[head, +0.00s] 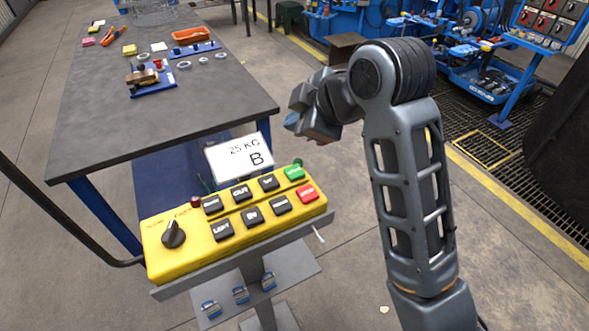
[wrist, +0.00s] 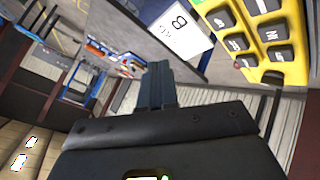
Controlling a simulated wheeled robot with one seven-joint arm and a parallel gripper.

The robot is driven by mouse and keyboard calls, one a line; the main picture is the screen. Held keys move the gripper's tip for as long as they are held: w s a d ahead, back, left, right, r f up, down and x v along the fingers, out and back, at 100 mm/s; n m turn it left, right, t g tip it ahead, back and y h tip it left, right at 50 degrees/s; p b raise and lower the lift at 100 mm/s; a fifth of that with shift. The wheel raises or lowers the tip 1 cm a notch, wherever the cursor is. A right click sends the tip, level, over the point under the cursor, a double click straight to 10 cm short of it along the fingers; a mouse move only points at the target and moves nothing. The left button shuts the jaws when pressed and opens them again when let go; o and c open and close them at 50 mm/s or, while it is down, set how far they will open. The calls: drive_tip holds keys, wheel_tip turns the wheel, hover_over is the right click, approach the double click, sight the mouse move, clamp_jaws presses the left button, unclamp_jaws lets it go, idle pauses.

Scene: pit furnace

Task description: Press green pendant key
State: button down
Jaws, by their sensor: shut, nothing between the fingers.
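The yellow pendant (head: 190,258) rests on a grey stand, with a dark rotary knob at its left and two rows of keys. The green key (head: 294,173) is at the right end of its back row, just above the red key (head: 307,193). My gripper (head: 291,121) is shut and empty, in the air above and behind the green key, apart from it. In the wrist view its closed fingers (wrist: 157,85) point toward the background.
A grey-topped table (head: 150,110) with small parts and an orange tray (head: 191,35) is behind at left. Blue equipment stands at the back right.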

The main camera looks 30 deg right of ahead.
sight(297, 174)
drive_tip(key=shift+f, duration=0.1)
drive_tip(key=shift+f+b, duration=0.8)
drive_tip(key=shift+f, duration=3.55)
drive_tip(key=shift+f, duration=0.4)
drive_tip(key=shift+f, duration=0.45)
drive_tip(key=shift+r, duration=0.1)
drive_tip(key=shift+r+p, duration=0.8)
drive_tip(key=shift+p, duration=0.05)
